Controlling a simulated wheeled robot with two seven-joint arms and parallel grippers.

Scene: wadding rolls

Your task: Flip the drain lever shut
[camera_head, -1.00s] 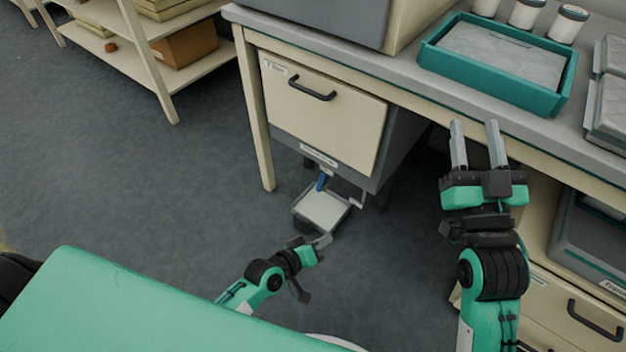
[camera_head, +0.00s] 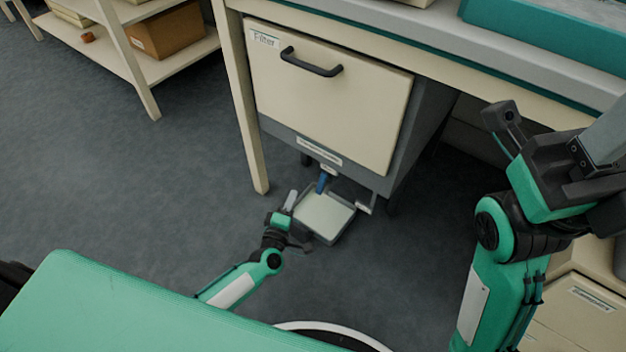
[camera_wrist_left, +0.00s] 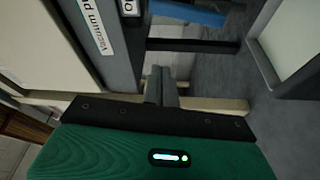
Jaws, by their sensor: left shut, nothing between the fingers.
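The blue drain lever (camera_head: 322,183) hangs at the lower front of the Filter cabinet (camera_head: 325,95), above a shallow pale tray (camera_head: 325,216). In the left wrist view the blue lever (camera_wrist_left: 190,14) lies at the top, beyond a dark bar. My left gripper (camera_head: 291,197) is shut and empty, just left of the tray and lower left of the lever, apart from the lever. Its shut fingers (camera_wrist_left: 160,84) show in the middle of the wrist view.
The cabinet sits under a bench (camera_head: 440,50) whose pale leg (camera_head: 247,120) stands left of it. A metal bracket (camera_head: 358,198) sticks out right of the lever. A shelf with a cardboard box (camera_head: 166,32) stands back left. The grey floor (camera_head: 190,190) at left is clear.

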